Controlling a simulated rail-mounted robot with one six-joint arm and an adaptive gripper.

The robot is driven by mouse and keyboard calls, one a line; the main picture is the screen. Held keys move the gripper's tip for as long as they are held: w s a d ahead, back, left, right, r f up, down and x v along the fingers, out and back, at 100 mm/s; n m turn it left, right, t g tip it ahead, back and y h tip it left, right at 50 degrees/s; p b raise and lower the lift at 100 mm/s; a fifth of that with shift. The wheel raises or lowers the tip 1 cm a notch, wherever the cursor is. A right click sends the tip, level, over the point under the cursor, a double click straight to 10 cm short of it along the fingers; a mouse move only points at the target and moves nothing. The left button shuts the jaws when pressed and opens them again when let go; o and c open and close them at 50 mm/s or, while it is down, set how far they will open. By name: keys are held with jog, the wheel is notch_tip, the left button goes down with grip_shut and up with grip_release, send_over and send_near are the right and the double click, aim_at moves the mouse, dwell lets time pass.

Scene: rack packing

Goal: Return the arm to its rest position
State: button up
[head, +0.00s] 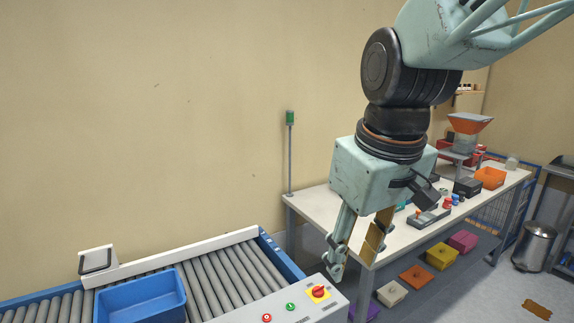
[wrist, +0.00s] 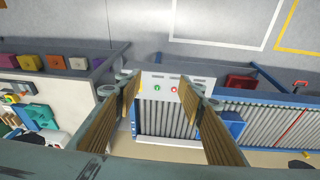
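My gripper (head: 354,252) hangs from my pale green arm in the upper right of the head view. It points downward in front of the white table (head: 305,207), to the right of the conveyor. In the wrist view my gripper (wrist: 158,88) shows two ribbed, brownish finger pads set well apart. It is open, with nothing between the fingers. Past the fingers the wrist view shows the conveyor's control panel and rollers, at a distance.
A blue bin (head: 140,298) sits on the roller conveyor (head: 228,278) at lower left. A control panel (head: 296,304) with buttons is at its near end. Parts and an orange bin (head: 489,178) stand on the table. Several coloured boxes lie below it. A trash can (head: 533,246) stands at right.

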jog(key=s+d+m, duration=0.1)
jog(key=s+d, duration=0.2)
jog(key=s, duration=0.3)
jog(key=s+d+r+m+t, duration=0.1)
jog(key=s+d+m, duration=0.1)
jog(key=s, duration=0.5)
jog(key=s+d+r+m, duration=0.1)
jog(key=s+d+m, duration=0.1)
jog(key=s+d, duration=0.2)
jog(key=shift+s+r+h, duration=0.25)
jog(key=shift+s+h, duration=0.05)
jog(key=shift+s, duration=0.9)
jog(key=shift+c, duration=0.3)
dwell(0.5)
